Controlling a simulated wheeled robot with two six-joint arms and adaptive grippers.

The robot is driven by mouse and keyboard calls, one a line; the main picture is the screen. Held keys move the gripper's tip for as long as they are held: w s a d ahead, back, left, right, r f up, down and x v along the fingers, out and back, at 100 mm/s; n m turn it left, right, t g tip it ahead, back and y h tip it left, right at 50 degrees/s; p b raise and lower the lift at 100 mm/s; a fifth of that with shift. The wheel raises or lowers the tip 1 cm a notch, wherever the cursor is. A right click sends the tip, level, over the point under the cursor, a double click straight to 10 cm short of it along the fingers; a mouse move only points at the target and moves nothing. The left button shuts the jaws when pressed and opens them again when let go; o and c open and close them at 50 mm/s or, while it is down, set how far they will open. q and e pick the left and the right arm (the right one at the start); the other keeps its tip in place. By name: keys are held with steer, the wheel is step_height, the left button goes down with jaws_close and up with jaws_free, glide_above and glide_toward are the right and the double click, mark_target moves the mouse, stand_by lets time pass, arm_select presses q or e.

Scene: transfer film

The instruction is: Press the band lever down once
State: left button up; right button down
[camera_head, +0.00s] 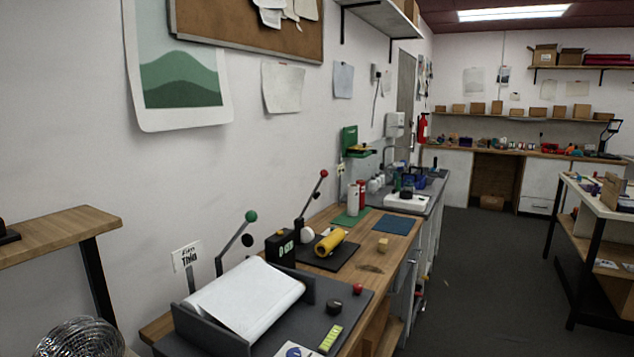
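Two levers with ball ends rise from the workbench (373,268) along the wall. One has a green knob (250,216) and a dark arm slanting up to the right, behind the white film sheet (245,298). The other has a red knob (323,173) on a thin arm, farther back beside a black box with green characters (280,249). No readable label shows which one is the band lever. Both arms are raised. Neither of my grippers is in view.
A yellow cylinder (331,241) lies on a black plate. A small red ball (358,288) and a black knob (334,307) sit at the front of the grey film station. Open floor (480,265) lies right of the bench.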

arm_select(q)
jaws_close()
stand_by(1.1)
